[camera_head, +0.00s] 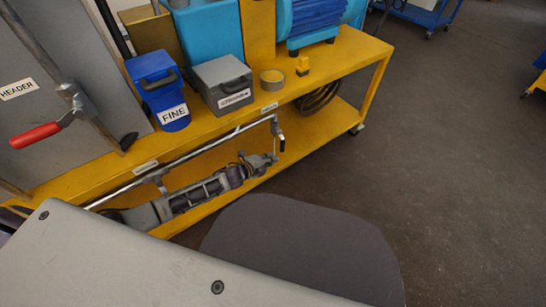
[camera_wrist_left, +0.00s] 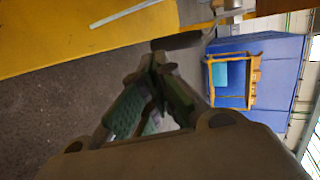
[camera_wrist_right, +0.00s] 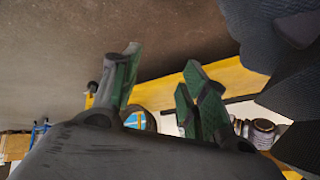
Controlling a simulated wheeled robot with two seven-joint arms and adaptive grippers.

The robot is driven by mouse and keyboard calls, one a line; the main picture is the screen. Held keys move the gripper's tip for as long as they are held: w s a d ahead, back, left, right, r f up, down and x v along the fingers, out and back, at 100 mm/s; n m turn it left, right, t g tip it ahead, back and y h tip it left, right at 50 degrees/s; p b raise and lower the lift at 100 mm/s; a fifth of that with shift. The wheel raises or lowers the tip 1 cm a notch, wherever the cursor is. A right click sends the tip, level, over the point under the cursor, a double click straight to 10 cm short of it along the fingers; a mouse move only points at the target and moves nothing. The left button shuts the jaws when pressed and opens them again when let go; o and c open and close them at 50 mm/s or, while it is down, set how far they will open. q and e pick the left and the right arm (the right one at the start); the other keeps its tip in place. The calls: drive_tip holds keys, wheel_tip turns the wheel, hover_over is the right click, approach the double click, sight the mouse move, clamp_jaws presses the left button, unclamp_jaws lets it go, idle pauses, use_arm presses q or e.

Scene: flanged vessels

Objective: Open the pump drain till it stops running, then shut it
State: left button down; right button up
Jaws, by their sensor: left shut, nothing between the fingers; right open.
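A thin grey pipe (camera_head: 205,150) runs along the bench front, with a black-gripped lever (camera_head: 281,144) at its right end, below a small label too small to read. I cannot tell whether this is the pump drain, and no flow is visible. My left gripper (camera_head: 272,160) is shut and empty just below that lever. In the left wrist view its closed fingertips (camera_wrist_left: 156,62) are close to a dark rounded grip (camera_wrist_left: 178,42); contact is unclear. A teal, blue-ribbed machine (camera_head: 315,15) sits on the bench. My right gripper (camera_wrist_right: 165,70) is open and empty, outside the head view.
The yellow bench (camera_head: 215,131) holds a blue FINE bin (camera_head: 158,88), a grey lidded box (camera_head: 223,82) and a tape roll (camera_head: 272,79). A red-handled lever (camera_head: 36,135) stands at left beside a HEADER label. A coiled hose lies on the lower shelf.

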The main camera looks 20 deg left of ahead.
use_arm(q)
drive_tip(key=f+p+v, duration=0.1)
drive_tip(key=p+v, duration=0.2)
drive_tip(key=v, duration=0.5)
drive_tip(key=shift+s+a+r, duration=0.2)
drive_tip(key=shift+s+a, duration=0.05)
drive_tip(key=shift+s, duration=0.15)
use_arm(e)
wheel_tip(320, 180, up, 7)
drive_tip(key=d+g, duration=0.1)
drive_tip(key=shift+d+f+n+h, duration=0.15)
drive_tip(key=shift+d+n+h, duration=0.05)
drive_tip(key=shift+n+h, duration=0.2)
drive_tip(key=shift+a, duration=0.15)
drive_tip(key=shift+f, duration=0.1)
idle(0.3)
